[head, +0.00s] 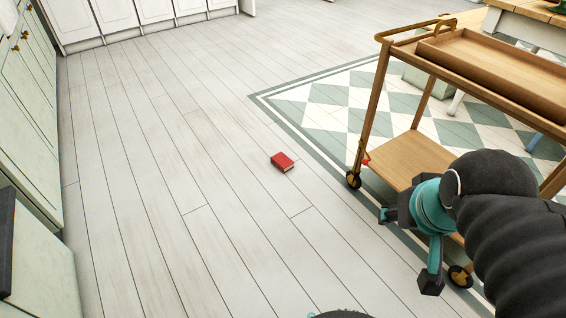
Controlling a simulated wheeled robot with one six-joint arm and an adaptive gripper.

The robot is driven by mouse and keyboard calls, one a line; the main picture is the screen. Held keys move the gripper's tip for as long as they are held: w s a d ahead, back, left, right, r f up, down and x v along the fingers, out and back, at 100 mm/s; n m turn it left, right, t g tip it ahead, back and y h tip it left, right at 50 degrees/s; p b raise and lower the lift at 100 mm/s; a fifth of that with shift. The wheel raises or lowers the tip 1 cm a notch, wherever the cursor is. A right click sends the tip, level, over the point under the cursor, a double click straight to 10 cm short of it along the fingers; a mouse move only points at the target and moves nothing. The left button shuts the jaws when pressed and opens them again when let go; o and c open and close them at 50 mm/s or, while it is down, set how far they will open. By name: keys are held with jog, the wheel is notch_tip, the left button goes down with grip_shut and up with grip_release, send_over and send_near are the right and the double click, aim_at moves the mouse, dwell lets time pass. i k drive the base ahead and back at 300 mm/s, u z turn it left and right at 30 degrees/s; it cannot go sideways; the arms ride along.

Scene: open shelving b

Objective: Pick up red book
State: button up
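The red book (283,162) lies flat on the pale plank floor, near the middle of the head view. It is small and closed, with nothing touching it. My gripper (409,249) is at the lower right, in front of the wooden cart in the picture. Its two dark-tipped fingers are spread apart, with nothing visible between them. The book is up and to the left of my gripper in the picture, well apart from it.
A wooden cart (405,160) on wheels stands right of the book, beside my arm. A green and white checkered rug (330,95) lies behind it. Pale cabinets (30,110) line the left and back. The floor around and left of the book is clear.

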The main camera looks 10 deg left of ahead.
aim_at(284, 164)
jog(key=u, duration=0.15)
jog(key=i, duration=0.25)
jog(key=u, duration=0.9)
jog(key=i, duration=1.5)
jog(key=z, duration=0.35)
